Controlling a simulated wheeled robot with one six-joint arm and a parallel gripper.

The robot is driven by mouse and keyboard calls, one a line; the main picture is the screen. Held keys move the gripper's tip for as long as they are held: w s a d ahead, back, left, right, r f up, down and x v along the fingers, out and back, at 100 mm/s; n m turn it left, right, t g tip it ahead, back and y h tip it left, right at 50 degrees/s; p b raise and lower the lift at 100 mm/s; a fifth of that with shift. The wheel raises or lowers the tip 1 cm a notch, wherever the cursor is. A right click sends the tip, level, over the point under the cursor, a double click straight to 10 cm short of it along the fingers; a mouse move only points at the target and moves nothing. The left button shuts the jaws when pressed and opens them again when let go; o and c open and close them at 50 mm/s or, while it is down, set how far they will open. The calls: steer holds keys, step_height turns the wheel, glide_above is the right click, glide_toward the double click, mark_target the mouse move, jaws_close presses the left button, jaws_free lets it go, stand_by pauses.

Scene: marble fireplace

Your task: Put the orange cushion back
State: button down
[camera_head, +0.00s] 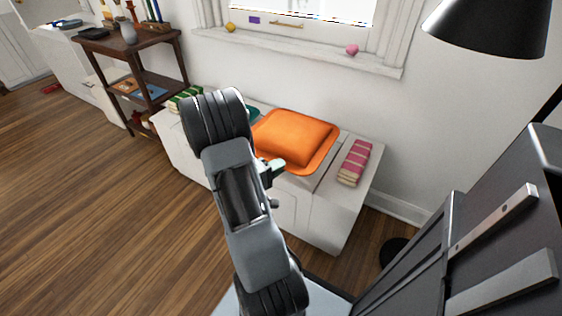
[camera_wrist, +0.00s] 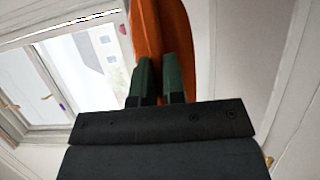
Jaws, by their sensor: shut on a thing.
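The orange cushion (camera_head: 295,136), puffy in the middle with a flat rim, is above or on the white bench (camera_head: 310,213) under the window. I cannot tell whether it touches the bench top. My gripper (camera_wrist: 160,78) is shut on the cushion's edge; the orange cushion (camera_wrist: 172,30) stands between its two dark green fingers in the wrist view. In the head view my arm hides most of my gripper and the cushion's left side.
Folded pink striped cloths (camera_head: 355,162) lie at the bench's right end, green striped ones (camera_head: 186,98) at its left. A dark shelf (camera_head: 135,70) stands left. A black lamp (camera_head: 490,28) hangs upper right. A yellow ball (camera_head: 231,27) and pink ball (camera_head: 352,49) sit on the sill.

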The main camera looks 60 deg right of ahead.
steer(key=w+d+f+b, duration=0.2)
steer(key=d, duration=0.1)
steer(key=w+d+f, duration=0.1)
steer(key=d, duration=0.1)
steer(key=shift+w+d+f+b, duration=0.25)
steer(key=shift+w+f+b, duration=0.05)
steer(key=shift+b, duration=0.1)
steer(key=w+d+f+b, duration=0.2)
steer(key=f, duration=0.1)
steer(key=w+d+f, duration=0.1)
steer(key=d, duration=0.1)
steer(key=shift+f+b, duration=0.35)
steer(key=shift+b, duration=0.05)
steer(key=shift+d+f, duration=0.2)
steer(key=shift+f, duration=0.1)
steer(key=shift+w+d+f+b, duration=0.1)
steer(key=shift+f+b, duration=0.4)
steer(key=shift+f, duration=0.35)
steer(key=shift+w+d+f+b, duration=0.1)
steer(key=shift+f+b, duration=0.4)
steer(key=shift+f, duration=0.45)
steer(key=c, duration=1.2)
jaws_free()
